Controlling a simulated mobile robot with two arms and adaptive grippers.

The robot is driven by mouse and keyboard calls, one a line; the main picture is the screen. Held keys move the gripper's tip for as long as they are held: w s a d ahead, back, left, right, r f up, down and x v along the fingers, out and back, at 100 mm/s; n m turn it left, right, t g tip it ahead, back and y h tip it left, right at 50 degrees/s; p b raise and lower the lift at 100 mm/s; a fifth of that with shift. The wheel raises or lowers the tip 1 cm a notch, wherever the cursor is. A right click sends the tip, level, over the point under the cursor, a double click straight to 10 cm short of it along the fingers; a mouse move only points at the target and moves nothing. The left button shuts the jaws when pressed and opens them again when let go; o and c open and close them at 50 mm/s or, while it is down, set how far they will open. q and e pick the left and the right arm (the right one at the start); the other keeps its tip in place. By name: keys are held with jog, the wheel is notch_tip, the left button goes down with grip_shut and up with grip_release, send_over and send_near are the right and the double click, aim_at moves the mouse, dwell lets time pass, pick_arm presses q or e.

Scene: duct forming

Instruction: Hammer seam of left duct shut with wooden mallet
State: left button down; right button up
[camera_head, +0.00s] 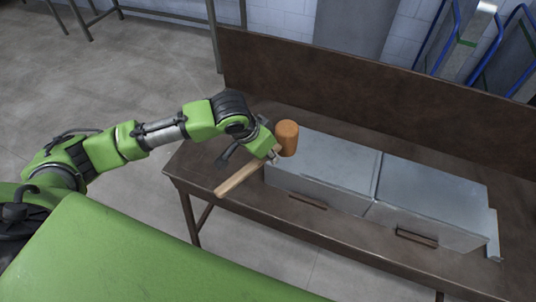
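The wooden mallet has an orange-brown head (287,135) and a pale handle (240,177). My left gripper (273,154) is shut on the handle close to the head. The head stands at the back left corner of the left duct (325,162), a grey sheet-metal box on the bench; I cannot tell whether it touches the duct. The handle points down and left past the duct's left end. The right duct (432,195) lies end to end with the left one. The left duct's seam cannot be made out clearly. My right gripper is not in view.
The brown workbench (205,160) has a tall back panel (380,95) behind the ducts. Drawer handles (308,201) show on its front. A bent metal piece (493,236) is at the right duct's far end. Blue-framed racks (480,45) stand behind. The bench's left end is bare.

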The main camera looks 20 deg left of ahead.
pick_arm(q)
jog(key=d, duration=1.1)
jog(key=shift+s+d, duration=0.25)
jog(key=shift+d, duration=0.1)
jog(key=shift+a, duration=0.1)
notch_tip(320, 180, down, 9)
jog(key=b, duration=0.4)
notch_tip(320, 180, up, 9)
jog(key=p, duration=0.4)
jog(key=shift+r, duration=0.1)
